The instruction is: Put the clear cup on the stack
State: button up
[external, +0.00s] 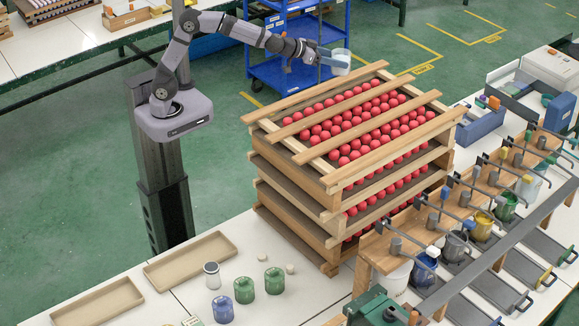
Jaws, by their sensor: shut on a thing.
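My gripper (328,58) is shut on the clear cup (341,64), a pale see-through cup. The arm reaches out to the right from its base, and the cup appears just above and behind the far edge of the stack in the picture. The stack (292,168) is made of several wooden trays filled with red balls, with wooden slats across the top. Whether the cup is over the stack or behind it, and how high, I cannot tell from this one view. The fingers are small and partly merge with the cup.
On the white table in front stand a small clear jar (211,276), a blue cup (222,309) and two green cups (244,290). Two shallow empty trays (190,258) lie to the left. A wooden rack with paint pots (424,270) stands right of the stack. A blue cart (300,60) is behind.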

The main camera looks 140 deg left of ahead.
jog(key=shift+f+b, duration=2.8)
jog(key=shift+f, duration=1.85)
jog(key=shift+f, duration=0.2)
jog(key=o, duration=1.2)
jog(key=shift+r, duration=0.2)
jog(key=p+v, duration=0.1)
jog(key=v, duration=1.1)
jog(key=shift+s, duration=0.1)
